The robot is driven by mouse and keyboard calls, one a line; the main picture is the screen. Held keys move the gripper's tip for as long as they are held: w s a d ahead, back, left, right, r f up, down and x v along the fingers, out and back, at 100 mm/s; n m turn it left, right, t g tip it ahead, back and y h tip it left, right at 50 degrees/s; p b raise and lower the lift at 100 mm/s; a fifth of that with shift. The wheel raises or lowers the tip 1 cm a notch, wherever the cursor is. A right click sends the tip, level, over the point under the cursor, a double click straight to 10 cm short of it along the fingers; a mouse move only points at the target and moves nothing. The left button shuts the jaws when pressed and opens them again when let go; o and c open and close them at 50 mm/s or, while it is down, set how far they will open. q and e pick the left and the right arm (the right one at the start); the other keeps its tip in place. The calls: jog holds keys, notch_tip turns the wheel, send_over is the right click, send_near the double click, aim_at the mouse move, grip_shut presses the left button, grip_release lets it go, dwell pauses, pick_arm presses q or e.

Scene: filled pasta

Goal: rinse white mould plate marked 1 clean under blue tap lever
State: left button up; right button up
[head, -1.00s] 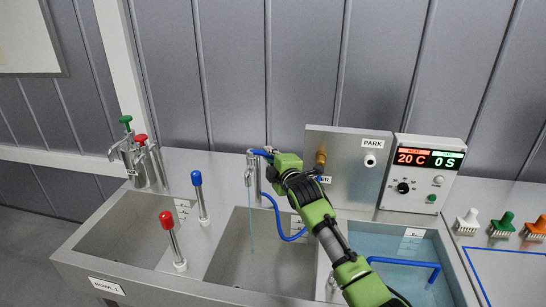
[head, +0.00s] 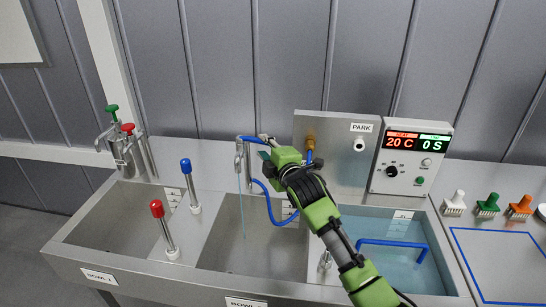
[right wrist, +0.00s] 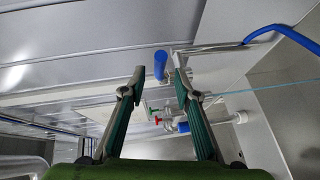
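The blue tap lever (head: 251,139) sits on top of the metal tap (head: 240,162) over the middle bowl (head: 222,245). A thin stream of water (head: 242,220) runs from the tap into this bowl. My right gripper (head: 266,138) is at the lever from the right. In the right wrist view my right gripper (right wrist: 159,73) has its fingers apart, with the blue lever (right wrist: 160,65) between or just beyond the tips; contact cannot be told. The white mould plate marked 1 does not show in either view. My left gripper is out of view.
A blue-topped post (head: 187,172) and a red-topped post (head: 160,220) stand left of the middle bowl. A blue hose (head: 275,212) loops beside the tap. Right are a water-filled basin (head: 385,275), a control box (head: 410,160) and several brushes (head: 487,207).

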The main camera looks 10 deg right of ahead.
jog(key=f+v, duration=0.1)
jog(key=v, duration=0.5)
jog(key=shift+s+r, duration=0.35)
jog(key=shift+r, duration=0.1)
